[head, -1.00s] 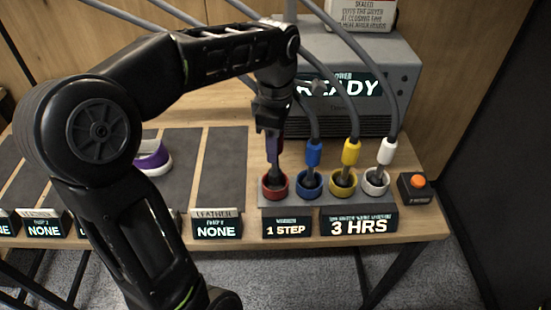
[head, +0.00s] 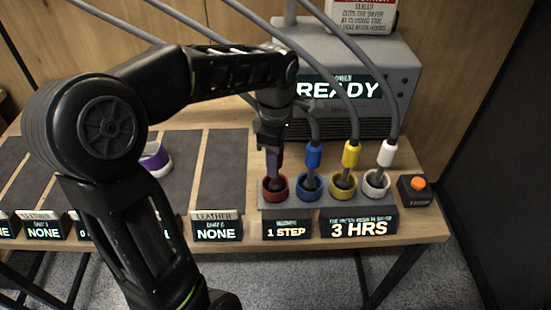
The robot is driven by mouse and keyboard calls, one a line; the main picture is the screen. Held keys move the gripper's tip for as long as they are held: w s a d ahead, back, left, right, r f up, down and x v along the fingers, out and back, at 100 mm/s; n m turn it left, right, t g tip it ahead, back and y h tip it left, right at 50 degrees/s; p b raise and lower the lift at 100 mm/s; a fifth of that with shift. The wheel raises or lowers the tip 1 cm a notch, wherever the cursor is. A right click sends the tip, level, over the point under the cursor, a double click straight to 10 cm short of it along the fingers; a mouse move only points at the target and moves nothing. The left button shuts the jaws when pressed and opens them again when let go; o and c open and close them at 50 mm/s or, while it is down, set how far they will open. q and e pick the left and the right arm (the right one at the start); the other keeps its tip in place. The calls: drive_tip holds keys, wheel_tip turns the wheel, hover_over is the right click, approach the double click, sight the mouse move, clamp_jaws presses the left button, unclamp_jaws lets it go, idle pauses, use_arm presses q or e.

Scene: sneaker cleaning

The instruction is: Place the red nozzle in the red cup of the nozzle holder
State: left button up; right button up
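The red cup (head: 275,188) is the leftmost of the row of cups on the nozzle holder (head: 309,201). My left gripper (head: 274,162) points down directly above it, coming in from the left. A dark, narrow tip reaches down into the red cup below the fingers. The red nozzle's coloured collar is not clearly visible; the gripper and its shadow cover that spot. Whether the fingers are shut on it or loose around it cannot be told. My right gripper is not in view.
Blue (head: 313,156), yellow (head: 351,154) and white (head: 387,153) nozzles stand upright in cups to the right, their hoses rising behind. A grey machine (head: 365,60) reads READY. An orange button (head: 418,183) is at far right. A purple-and-white sneaker (head: 155,156) sits behind my arm.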

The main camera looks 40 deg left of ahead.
use_arm(q)
drive_tip(key=o, duration=0.4)
drive_tip(key=shift+r, duration=0.5)
wheel_tip(320, 180, up, 7)
drive_tip(key=shift+f+p, duration=0.1)
drive_tip(key=shift+p, duration=0.4)
wheel_tip(320, 180, up, 5)
drive_tip(key=p, duration=0.3)
drive_tip(key=shift+f+p, duration=0.2)
drive_tip(key=shift+p, duration=0.15)
